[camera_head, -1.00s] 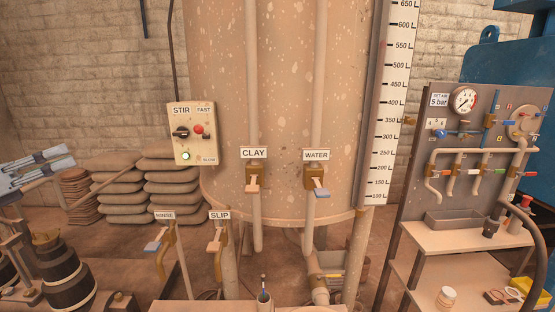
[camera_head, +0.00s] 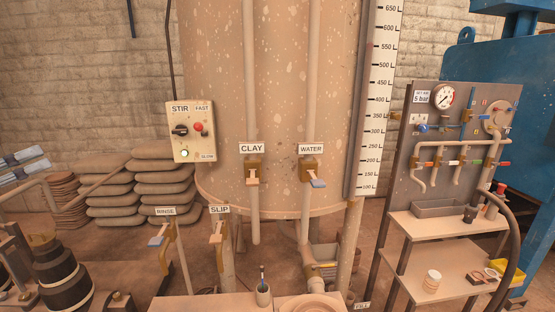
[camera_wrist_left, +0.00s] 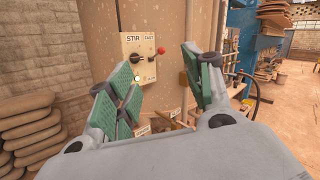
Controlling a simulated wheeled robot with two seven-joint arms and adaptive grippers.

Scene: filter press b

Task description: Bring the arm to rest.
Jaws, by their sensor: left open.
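My left gripper (camera_head: 25,164) shows at the left edge of the head view, its two grey fingers pointing right and a gap between them. It is level with the upper sacks and clear of the control box. In the left wrist view the gripper (camera_wrist_left: 158,60) is open, with green pads and nothing between them. The STIR box (camera_head: 193,131) on the tank shows beyond the fingers in the wrist view (camera_wrist_left: 139,52). My right gripper is not in view.
The tank (camera_head: 285,80) bears CLAY (camera_head: 252,169) and WATER (camera_head: 312,170) valves. RINSE (camera_head: 163,236) and SLIP (camera_head: 218,236) valves stand below. Stacked sacks (camera_head: 170,185) are at left. A gauge panel with shelves (camera_head: 445,224) stands at right.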

